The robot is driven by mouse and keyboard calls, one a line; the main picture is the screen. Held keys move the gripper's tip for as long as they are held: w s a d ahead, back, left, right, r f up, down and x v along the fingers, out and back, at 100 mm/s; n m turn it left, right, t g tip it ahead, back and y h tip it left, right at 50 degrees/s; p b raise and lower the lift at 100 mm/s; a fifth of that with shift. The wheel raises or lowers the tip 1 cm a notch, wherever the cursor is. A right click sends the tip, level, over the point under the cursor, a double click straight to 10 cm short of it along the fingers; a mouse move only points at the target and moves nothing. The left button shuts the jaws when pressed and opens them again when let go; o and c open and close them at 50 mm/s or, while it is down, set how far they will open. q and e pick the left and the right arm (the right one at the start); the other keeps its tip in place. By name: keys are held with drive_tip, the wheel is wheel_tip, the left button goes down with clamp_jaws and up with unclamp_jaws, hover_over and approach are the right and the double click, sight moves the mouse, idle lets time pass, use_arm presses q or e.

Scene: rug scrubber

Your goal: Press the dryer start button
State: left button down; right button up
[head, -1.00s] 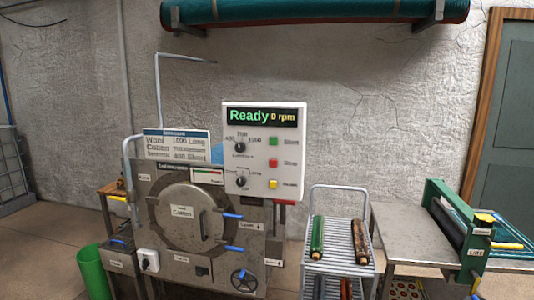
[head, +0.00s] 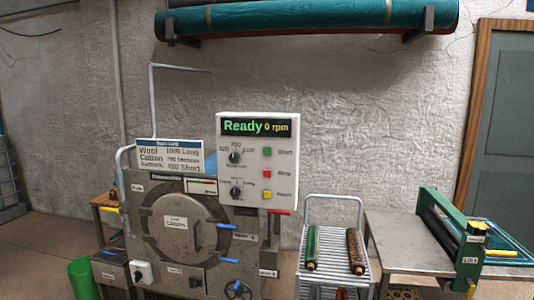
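The dryer's white control panel (head: 258,190) stands above the machine near the middle of the head view. Its display (head: 257,126) reads "Ready 0 rpm". The green start button (head: 267,152) is at the top of the button column, with a "Start" label beside it. Below it are a red stop button (head: 266,173) and a yellow button (head: 266,195). Two black dials (head: 235,157) sit on the panel's left side. The grey machine (head: 187,228) has a round door with a "Cotton" label. Neither gripper is in view.
A wire cart (head: 335,270) with a green and a brown roll stands right of the machine. A metal table (head: 390,240) with a green roller device (head: 450,240) is further right. A green bin (head: 82,280) is at the lower left. Rolled rugs (head: 320,17) hang above.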

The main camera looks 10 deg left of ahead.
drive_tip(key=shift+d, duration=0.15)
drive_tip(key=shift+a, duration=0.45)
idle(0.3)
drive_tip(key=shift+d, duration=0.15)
